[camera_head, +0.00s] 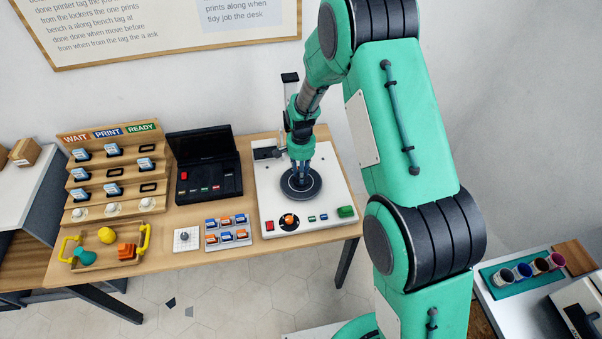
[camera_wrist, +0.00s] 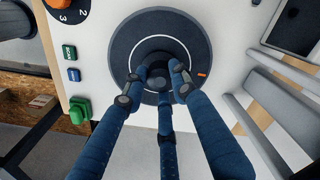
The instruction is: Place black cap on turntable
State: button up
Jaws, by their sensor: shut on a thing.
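The turntable (camera_head: 314,193) is a dark disc with a pale ring, set in a white machine base. In the wrist view the turntable (camera_wrist: 121,42) fills the upper middle and carries a small orange mark at its right. My gripper (camera_head: 300,178) points down over the disc's middle. In the wrist view my gripper's (camera_wrist: 157,83) blue fingers are closed around the black cap (camera_wrist: 157,60), a small dark piece that is hard to tell from the disc. The fingers hide much of it. I cannot tell whether the cap touches the turntable.
The white base (camera_head: 268,206) has a red button, an orange knob and a green button (camera_head: 346,211) along its front. A grey upright (camera_head: 290,95) stands behind the disc. To the left are a dark open case (camera_head: 208,176), a stepped rack (camera_head: 114,174) and a yellow-handled tray (camera_head: 104,266).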

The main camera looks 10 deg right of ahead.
jog(key=o, duration=1.1)
jog(key=shift+f, duration=0.1)
jog(key=shift+c, duration=0.2)
notch_tip(320, 180, up, 12)
jog(key=p, duration=0.2)
jog(key=shift+r, duration=0.25)
